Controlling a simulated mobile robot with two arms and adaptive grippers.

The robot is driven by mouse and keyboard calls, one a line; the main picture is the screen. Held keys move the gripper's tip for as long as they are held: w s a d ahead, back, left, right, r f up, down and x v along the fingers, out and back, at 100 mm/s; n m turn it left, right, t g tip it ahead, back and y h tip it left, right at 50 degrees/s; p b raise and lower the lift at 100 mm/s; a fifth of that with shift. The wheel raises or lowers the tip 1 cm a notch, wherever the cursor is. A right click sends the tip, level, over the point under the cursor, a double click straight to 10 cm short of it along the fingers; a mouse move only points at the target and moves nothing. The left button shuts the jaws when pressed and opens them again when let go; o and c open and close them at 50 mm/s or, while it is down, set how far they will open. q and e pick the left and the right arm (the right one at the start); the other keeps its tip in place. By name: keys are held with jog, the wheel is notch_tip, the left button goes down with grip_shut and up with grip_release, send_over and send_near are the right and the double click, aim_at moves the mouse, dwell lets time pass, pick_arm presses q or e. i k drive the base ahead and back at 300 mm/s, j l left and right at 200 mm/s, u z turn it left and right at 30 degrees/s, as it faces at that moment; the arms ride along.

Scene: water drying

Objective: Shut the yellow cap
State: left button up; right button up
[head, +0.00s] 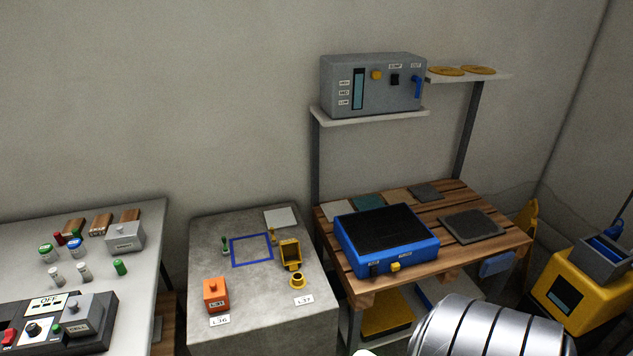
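The yellow cap (290,250) stands raised on the grey block-like table, just behind a low yellow round fitting (298,282) with a dark opening. The cap looks open, tilted up and away from the opening. A small label reading L37 lies in front of it. Neither of my grippers shows in the head view.
An orange box-shaped cap (215,294) stands left of the yellow one. A blue square outline (251,250) and small upright pegs lie behind. A wooden bench (470,203) with a blue device (388,255) stands to the right; a control-panel table (140,285) stands left.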

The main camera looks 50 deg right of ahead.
aim_at(287, 247)
jog(key=i+j+z, duration=0.1)
jog(key=z, duration=0.35)
jog(key=i+j+z, duration=0.15)
jog(key=z, duration=0.3)
jog(key=i+j+z, duration=0.1)
jog(key=z, duration=0.35)
jog(key=j+z, duration=0.4)
jog(key=i+j+z, duration=0.1)
jog(key=j+z, duration=0.3)
jog(key=j, duration=0.85)
